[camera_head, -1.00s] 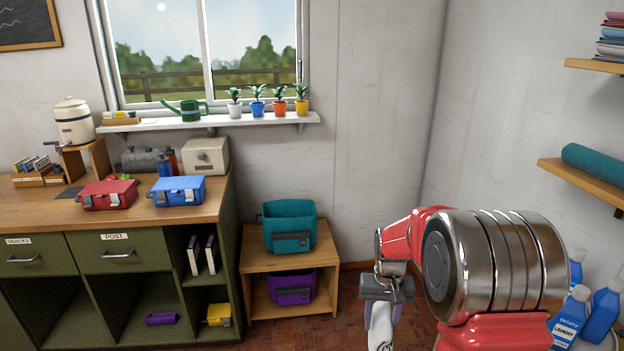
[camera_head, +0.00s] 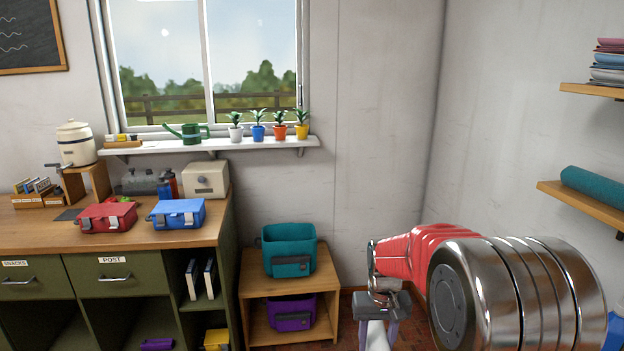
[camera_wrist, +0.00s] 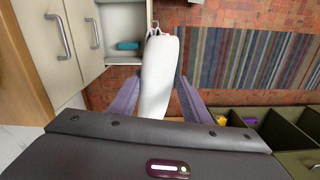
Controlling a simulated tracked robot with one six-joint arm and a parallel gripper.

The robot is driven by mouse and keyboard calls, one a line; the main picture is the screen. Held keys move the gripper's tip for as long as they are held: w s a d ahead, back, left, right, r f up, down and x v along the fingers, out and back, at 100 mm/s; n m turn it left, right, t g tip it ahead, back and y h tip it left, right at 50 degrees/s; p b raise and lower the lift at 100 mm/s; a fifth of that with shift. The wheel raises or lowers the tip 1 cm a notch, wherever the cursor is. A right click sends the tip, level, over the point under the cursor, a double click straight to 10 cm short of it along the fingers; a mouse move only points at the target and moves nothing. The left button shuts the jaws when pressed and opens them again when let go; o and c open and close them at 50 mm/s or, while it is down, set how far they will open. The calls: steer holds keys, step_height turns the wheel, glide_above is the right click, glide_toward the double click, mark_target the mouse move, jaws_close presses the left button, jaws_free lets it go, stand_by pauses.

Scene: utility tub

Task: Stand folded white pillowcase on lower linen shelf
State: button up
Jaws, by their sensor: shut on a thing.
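My gripper (camera_wrist: 155,102) is shut on a white cloth bundle, the folded white pillowcase (camera_wrist: 158,78). In the wrist view the pillowcase sticks out long and narrow from between the two purple-grey fingers. In the head view only its top shows below my gripper (camera_head: 377,325), at the bottom edge (camera_head: 377,338); the rest is cut off. The lower shelf (camera_head: 590,205) on the right wall carries a rolled teal item (camera_head: 595,187). My gripper is left of that shelf and lower than it.
The upper wall shelf (camera_head: 592,90) holds a stack of folded cloths (camera_head: 610,65). A wooden stand (camera_head: 330,270) with a teal bin (camera_head: 289,250) and a purple bin (camera_head: 290,312) is left of my arm. A striped rug (camera_wrist: 245,58) lies on the brick floor.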

steer(key=s+f, duration=0.4)
steer(key=f, duration=1.1)
